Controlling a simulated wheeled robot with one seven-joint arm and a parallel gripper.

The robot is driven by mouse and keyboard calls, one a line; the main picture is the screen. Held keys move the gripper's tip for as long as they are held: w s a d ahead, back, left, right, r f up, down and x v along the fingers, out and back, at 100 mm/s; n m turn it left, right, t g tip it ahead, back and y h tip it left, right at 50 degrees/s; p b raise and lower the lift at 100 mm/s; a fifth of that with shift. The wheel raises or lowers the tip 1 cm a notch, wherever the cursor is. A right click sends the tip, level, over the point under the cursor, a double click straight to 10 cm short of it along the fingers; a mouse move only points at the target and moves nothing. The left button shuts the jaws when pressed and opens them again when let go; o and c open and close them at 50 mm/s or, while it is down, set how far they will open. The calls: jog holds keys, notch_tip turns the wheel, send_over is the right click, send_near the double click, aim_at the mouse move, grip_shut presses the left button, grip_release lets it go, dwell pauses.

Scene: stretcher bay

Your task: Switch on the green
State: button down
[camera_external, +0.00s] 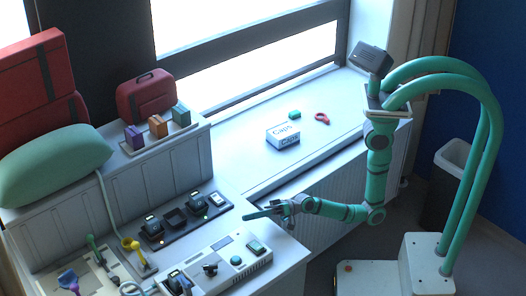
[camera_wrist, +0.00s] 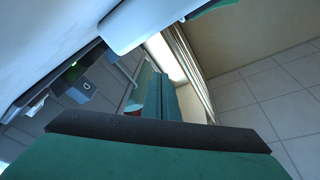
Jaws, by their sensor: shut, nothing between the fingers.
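A light grey control panel (camera_external: 228,272) lies on the front counter in the external view. It carries a black knob (camera_external: 210,269), a round green button (camera_external: 236,261) and a rectangular green-faced part (camera_external: 254,247) near its right end. I cannot tell whether that part is a switch or a display, or whether it is on. My gripper (camera_external: 246,216) is shut and empty, reaching left above the counter's right edge, behind the panel and apart from it. In the wrist view my gripper's green fingers (camera_wrist: 165,98) show close up; the panel cannot be made out clearly there.
A black charger strip (camera_external: 186,221) with dark devices and small lights lies just left of my gripper. A box of caps (camera_external: 283,135), a green block (camera_external: 295,114) and a red item (camera_external: 322,118) sit on the windowsill. A yellow funnel-like item (camera_external: 131,246) stands at left.

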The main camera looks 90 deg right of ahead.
jog(key=s+a+r+n+g+y, duration=0.1)
jog(key=a+r+n+g, duration=0.2)
jog(key=a+g, duration=0.35)
jog(key=s+a+r+n+g+y, duration=0.15)
jog(key=a+n+g, duration=0.25)
jog(key=a, duration=0.6)
jog(key=a+r+n+g+y, duration=0.1)
jog(key=a+r+n+g, duration=0.2)
jog(key=a+g, duration=0.35)
jog(key=d+r+n+g+h, duration=0.1)
jog(key=d+r+h, duration=0.5)
jog(key=d+h, duration=0.6)
jog(key=shift+d+h, duration=0.2)
jog(key=shift+h, duration=0.15)
jog(key=shift+w, duration=0.1)
